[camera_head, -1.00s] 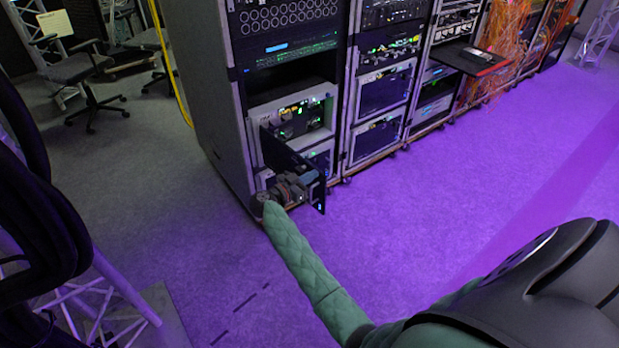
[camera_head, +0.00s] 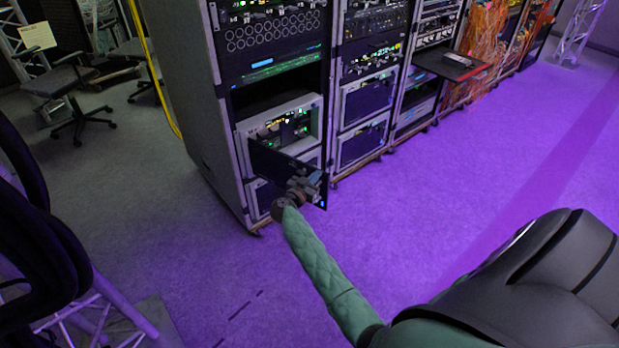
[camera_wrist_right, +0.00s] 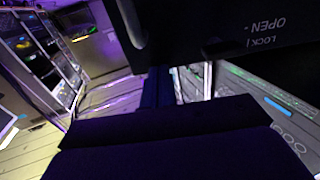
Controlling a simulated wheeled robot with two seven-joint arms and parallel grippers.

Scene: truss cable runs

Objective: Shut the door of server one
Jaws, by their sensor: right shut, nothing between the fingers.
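A server (camera_head: 312,122) low in the nearest rack stands open, with green and amber lights showing inside. Its dark door (camera_head: 268,160) sticks out from the server's left side toward me. My right gripper (camera_head: 308,184) is shut and empty, at the outer face of the door near its free end. I cannot tell whether it touches. In the right wrist view, a dark panel (camera_wrist_right: 230,30) marked OPEN and LOCK, seemingly the door, lies close above the gripper fingers (camera_wrist_right: 160,88). The gripper hides part of the door's lower edge. My left gripper is not in view.
More racks (camera_head: 365,100) stand in a row to the right, one with a pulled-out shelf (camera_head: 452,62) and orange cables. Office chairs (camera_head: 75,100) stand at the back left. A truss (camera_head: 95,315) is at the lower left. The purple floor right of my arm is clear.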

